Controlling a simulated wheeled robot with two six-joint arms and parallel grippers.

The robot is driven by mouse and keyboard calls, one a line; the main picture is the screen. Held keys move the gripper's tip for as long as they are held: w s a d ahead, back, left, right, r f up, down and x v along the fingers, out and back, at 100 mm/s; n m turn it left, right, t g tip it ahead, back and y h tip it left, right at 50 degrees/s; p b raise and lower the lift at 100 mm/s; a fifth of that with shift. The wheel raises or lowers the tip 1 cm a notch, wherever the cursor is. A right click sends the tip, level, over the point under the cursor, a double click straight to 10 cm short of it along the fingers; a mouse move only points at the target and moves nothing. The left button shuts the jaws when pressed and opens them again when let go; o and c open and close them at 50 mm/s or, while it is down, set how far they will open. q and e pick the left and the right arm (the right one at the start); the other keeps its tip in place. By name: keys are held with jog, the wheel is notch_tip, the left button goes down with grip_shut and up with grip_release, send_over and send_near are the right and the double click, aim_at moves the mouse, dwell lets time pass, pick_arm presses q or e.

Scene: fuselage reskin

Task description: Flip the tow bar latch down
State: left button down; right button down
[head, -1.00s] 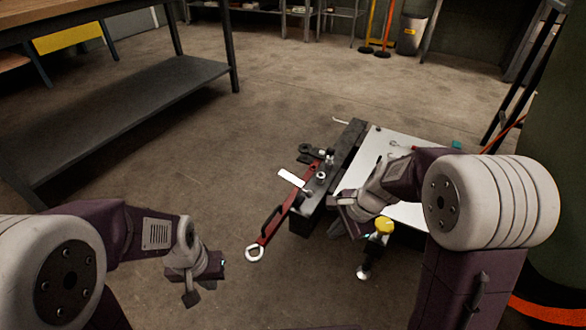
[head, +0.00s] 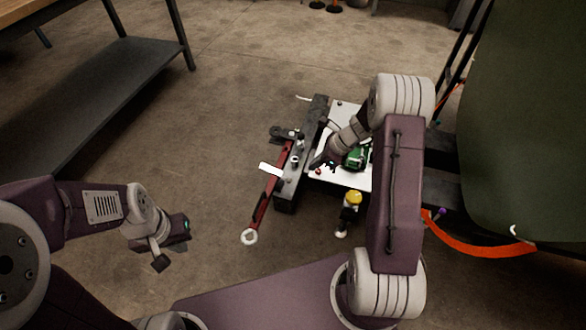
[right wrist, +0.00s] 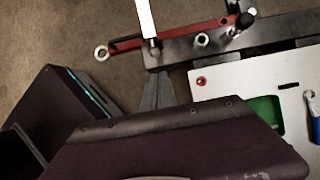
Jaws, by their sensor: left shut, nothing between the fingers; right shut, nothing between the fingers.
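The red tow bar (head: 260,210) with a pale ring at its near end lies along the left side of a dark beam (head: 293,180). A white flat latch handle (head: 270,168) crosses over the bar. In the right wrist view the handle (right wrist: 147,18) stands out from a pivot on the beam, with the red bar (right wrist: 125,44) behind it. My right gripper (head: 319,162) is shut and empty, just right of the beam; its grey fingers (right wrist: 157,92) point toward the handle's pivot, with no clear contact. My left gripper (head: 175,240) is shut and empty, well left of the bar.
A white panel (head: 325,172) with a green item (head: 356,158) lies right of the beam, partly under my right arm. A yellow-topped post (head: 353,197) stands nearer. A dark shelf bench (head: 100,100) is at left. Floor between bench and bar is clear.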

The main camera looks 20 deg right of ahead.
jog(key=w+a+f+b, duration=0.1)
jog(key=a+f+b, duration=0.1)
jog(key=w+a+f+b, duration=0.2)
jog(key=f, duration=0.1)
jog(key=w+a+f+b, duration=0.2)
jog(key=a, duration=0.1)
jog(key=shift+a+f+b, duration=0.1)
jog(key=shift+f+b, duration=0.2)
jog(key=shift+b, duration=0.1)
